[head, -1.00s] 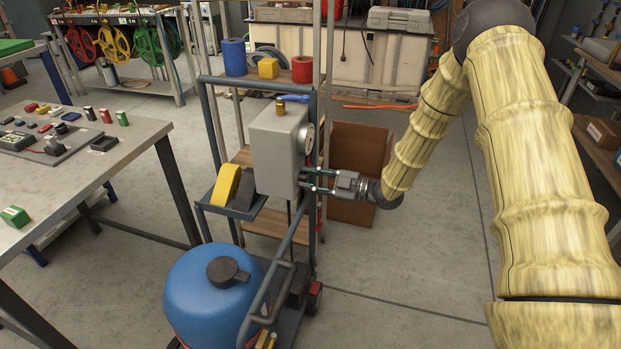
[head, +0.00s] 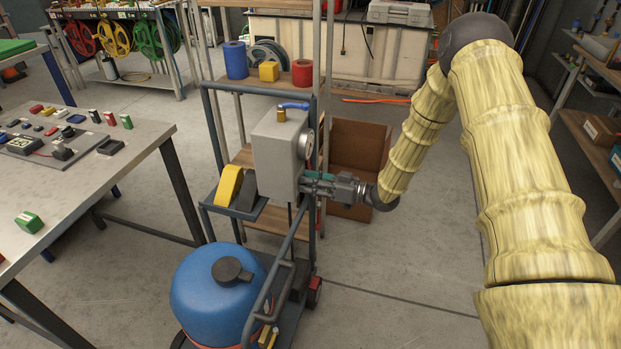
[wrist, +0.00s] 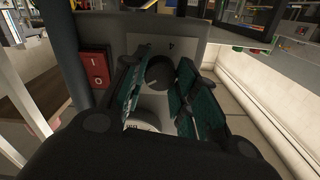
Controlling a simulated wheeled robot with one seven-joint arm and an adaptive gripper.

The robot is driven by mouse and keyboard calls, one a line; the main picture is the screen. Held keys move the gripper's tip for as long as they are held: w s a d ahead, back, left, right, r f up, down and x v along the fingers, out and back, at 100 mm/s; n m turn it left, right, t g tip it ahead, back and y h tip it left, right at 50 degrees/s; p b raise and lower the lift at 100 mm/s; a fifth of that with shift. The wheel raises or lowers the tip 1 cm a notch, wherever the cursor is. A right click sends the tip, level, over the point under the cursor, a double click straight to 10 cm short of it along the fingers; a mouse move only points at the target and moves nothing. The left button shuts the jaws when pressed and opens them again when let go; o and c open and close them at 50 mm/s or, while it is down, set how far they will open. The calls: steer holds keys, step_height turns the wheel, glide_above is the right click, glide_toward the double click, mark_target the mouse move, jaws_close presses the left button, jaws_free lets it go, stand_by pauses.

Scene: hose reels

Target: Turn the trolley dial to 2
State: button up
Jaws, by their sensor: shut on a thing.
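The trolley (head: 310,246) stands in the middle of the head view, with a grey control box (head: 277,157) on its frame. My gripper (head: 309,184) reaches in from the right to the box's right-hand face. In the wrist view, the dark round dial (wrist: 159,72) sits on the grey panel between my gripper's teal-padded fingers (wrist: 160,88), which are shut on it. A "4" is marked on the panel above the dial in this view. The fingers hide parts of the dial. I cannot tell its pointer or setting.
A red I/O switch (wrist: 95,69) is left of the fingers, and a white gauge (wrist: 140,126) lies close below. A blue tank (head: 222,292) sits low on the trolley. A workbench (head: 95,180) stands left, and an open cardboard box (head: 357,150) behind.

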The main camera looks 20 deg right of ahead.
steer(key=shift+w+d+r+m+p, duration=0.1)
steer(key=shift+m+p, duration=0.65)
steer(key=shift+m, duration=1.3)
steer(key=shift+w+m+p, duration=0.1)
steer(key=shift+m+p, duration=0.65)
steer(key=shift+m, duration=1.3)
steer(key=o, duration=1)
steer(key=shift+s, duration=0.1)
steer(key=v, duration=1.2)
